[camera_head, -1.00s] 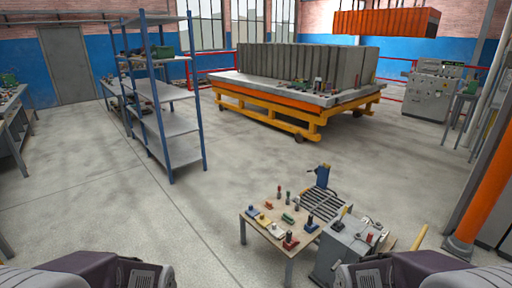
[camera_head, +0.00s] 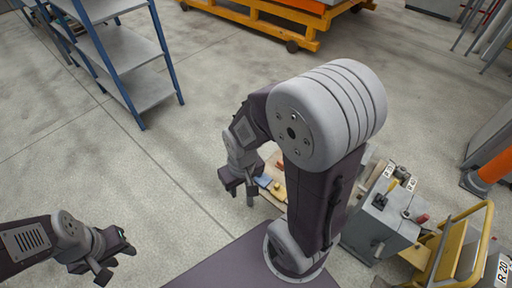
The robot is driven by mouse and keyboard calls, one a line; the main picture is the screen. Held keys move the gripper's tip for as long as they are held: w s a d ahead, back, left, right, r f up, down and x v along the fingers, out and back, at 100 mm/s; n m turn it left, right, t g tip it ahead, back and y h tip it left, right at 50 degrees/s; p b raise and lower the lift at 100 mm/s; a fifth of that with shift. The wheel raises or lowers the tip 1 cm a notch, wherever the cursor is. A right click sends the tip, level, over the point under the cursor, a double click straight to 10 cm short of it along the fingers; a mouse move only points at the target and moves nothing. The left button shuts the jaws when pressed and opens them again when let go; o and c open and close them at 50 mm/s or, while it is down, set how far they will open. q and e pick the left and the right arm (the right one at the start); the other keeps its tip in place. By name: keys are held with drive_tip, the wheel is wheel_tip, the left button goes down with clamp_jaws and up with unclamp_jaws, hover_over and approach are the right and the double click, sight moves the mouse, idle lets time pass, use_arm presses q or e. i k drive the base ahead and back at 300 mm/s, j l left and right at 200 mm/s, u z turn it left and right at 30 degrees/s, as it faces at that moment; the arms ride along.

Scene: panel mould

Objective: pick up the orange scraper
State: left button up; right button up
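I cannot make out an orange scraper; much of the small table (camera_head: 268,152) is hidden behind my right arm. A blue item (camera_head: 263,181) and a yellow item (camera_head: 279,191) show on it, too small to name surely. My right gripper (camera_head: 241,194) hangs at the table's left edge, fingers apart and pointing down, with nothing seen between them. My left gripper (camera_head: 117,262) is at the lower left, far from the table, fingers apart and empty.
A grey box (camera_head: 375,226) with tools on top stands right of the table, beside a yellow frame (camera_head: 455,245). A blue shelf rack (camera_head: 130,60) stands upper left. An orange post (camera_head: 494,166) is at the right. The floor between rack and table is clear.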

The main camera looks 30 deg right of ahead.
sight(279, 165)
drive_tip(key=i+j+z, duration=0.15)
drive_tip(key=i, duration=0.25)
drive_tip(key=i+j+z, duration=0.15)
drive_tip(key=i, duration=0.3)
drive_tip(key=i+j+z, duration=0.2)
drive_tip(key=i, duration=0.2)
drive_tip(key=i+z, duration=0.15)
drive_tip(key=z, duration=0.3)
drive_tip(key=i+j+z, duration=0.1)
drive_tip(key=z, duration=0.35)
drive_tip(key=i+j+z, duration=0.15)
drive_tip(key=z, duration=0.3)
drive_tip(key=j+z, duration=0.15)
drive_tip(key=z, duration=0.3)
drive_tip(key=i+j+z, duration=0.15)
drive_tip(key=z, duration=0.3)
drive_tip(key=j+z, duration=0.25)
drive_tip(key=z, duration=0.2)
drive_tip(key=i+j+z, duration=0.1)
drive_tip(key=z, duration=0.3)
drive_tip(key=i+j+z, duration=0.1)
drive_tip(key=j+z, duration=0.15)
drive_tip(key=z, duration=0.15)
drive_tip(key=j+z, duration=0.2)
drive_tip(key=z, duration=0.15)
drive_tip(key=i+j+z, duration=0.1)
drive_tip(key=j+z, duration=0.15)
drive_tip(key=z, duration=0.15)
